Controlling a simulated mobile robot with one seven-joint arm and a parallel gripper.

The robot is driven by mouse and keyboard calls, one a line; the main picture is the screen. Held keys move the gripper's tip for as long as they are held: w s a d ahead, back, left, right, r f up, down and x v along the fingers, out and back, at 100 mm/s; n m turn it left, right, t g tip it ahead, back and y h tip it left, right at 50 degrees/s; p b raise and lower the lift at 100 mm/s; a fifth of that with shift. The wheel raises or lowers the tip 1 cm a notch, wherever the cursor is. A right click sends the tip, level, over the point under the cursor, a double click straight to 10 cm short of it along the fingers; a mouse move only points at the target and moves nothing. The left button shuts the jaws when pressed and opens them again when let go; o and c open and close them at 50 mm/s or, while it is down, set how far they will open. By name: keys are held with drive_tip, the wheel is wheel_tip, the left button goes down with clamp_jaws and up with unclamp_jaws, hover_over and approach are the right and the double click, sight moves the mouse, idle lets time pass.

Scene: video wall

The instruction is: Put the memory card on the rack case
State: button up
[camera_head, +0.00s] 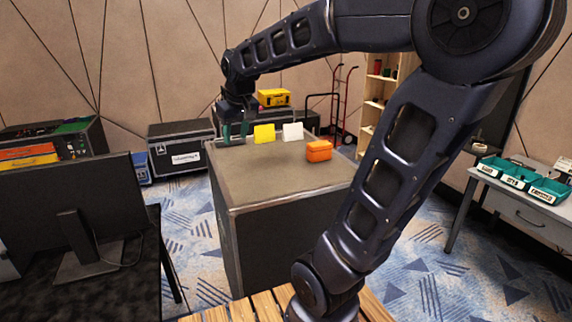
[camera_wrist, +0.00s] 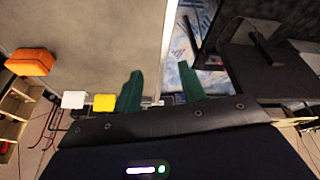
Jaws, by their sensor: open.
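My gripper (camera_head: 235,131) is open over the far left edge of a grey, box-like case (camera_head: 265,188), which may be the rack case. In the wrist view its green fingers (camera_wrist: 160,88) are spread apart with nothing held between them, near the case's edge. I cannot tell for certain which thing is the memory card. A small yellow piece (camera_head: 264,133) and a white piece (camera_head: 292,131) are at the far side of the case top, right of the gripper. The wrist view also shows the yellow piece (camera_wrist: 104,102) and white piece (camera_wrist: 73,99), both outside the fingers.
An orange box (camera_head: 319,151) sits on the right of the case top. The middle of the top is clear. A monitor (camera_head: 75,208) stands on a dark desk at left. A table with green bins (camera_head: 520,178) is at right. Black cases (camera_head: 180,146) stand by the wall.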

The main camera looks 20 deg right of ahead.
drive_tip(key=s+d+f+m, duration=0.2)
drive_tip(key=s+d, duration=0.4)
drive_tip(key=s, duration=0.1)
drive_tip(key=shift+s+d+f, duration=0.15)
drive_tip(key=shift+s+d, duration=0.15)
drive_tip(key=shift+s, duration=0.1)
drive_tip(key=shift+o, duration=0.5)
drive_tip(key=s+d+f+m, duration=0.1)
drive_tip(key=s+d+f, duration=0.2)
drive_tip(key=s, duration=0.3)
drive_tip(key=shift+d+f+m+t+h, duration=0.2)
drive_tip(key=shift+m+t+h, duration=0.1)
drive_tip(key=shift+h, duration=0.1)
